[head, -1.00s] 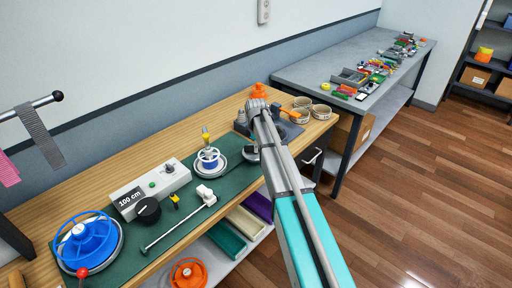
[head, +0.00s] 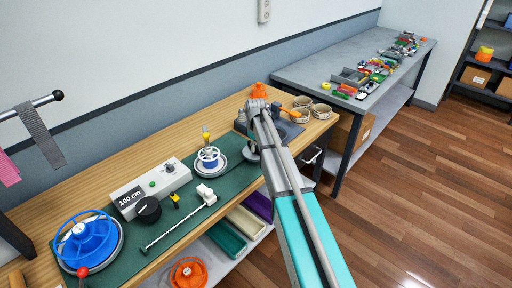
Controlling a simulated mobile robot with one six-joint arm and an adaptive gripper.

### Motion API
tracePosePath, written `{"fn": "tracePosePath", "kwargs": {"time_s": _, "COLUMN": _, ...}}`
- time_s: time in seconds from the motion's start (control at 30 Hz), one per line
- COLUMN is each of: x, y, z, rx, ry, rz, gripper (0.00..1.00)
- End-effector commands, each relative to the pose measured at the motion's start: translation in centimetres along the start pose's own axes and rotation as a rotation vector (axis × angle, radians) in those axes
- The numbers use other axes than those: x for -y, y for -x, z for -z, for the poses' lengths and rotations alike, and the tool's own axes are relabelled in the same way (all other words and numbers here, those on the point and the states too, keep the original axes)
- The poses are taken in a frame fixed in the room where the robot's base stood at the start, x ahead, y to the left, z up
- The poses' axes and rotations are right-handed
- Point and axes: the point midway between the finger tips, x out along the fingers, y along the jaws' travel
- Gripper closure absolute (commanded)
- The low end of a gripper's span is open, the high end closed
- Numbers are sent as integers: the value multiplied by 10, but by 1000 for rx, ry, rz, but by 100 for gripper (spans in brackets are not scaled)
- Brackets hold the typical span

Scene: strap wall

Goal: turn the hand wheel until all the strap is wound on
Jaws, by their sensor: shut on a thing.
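A large blue wheel (head: 88,240) with spokes sits on a grey round base at the bench's near left end. A red knob (head: 83,272) shows at its front edge. A small blue and white reel (head: 208,157) stands on a pale disc further along the green mat. A grey strap (head: 42,138) hangs over a rail at the left. I see no strap running to the blue wheel. My arm reaches over the bench's far right part.
A white box (head: 150,188) reading "100 cm" with a black dial (head: 147,209) stands between the wheel and reel. A thin rod (head: 178,228) with a white block lies in front. An orange wheel (head: 188,272) and trays are below. A cluttered grey table (head: 320,72) stands beyond.

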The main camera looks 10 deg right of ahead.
Motion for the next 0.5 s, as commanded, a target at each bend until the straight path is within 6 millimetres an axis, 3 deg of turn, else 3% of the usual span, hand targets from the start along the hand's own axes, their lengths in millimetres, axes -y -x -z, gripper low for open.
{"fn": "tracePosePath", "kwargs": {"time_s": 0.5, "x": 3, "y": 0, "z": 1, "rx": 0, "ry": -462, "rz": 2, "gripper": 100}}
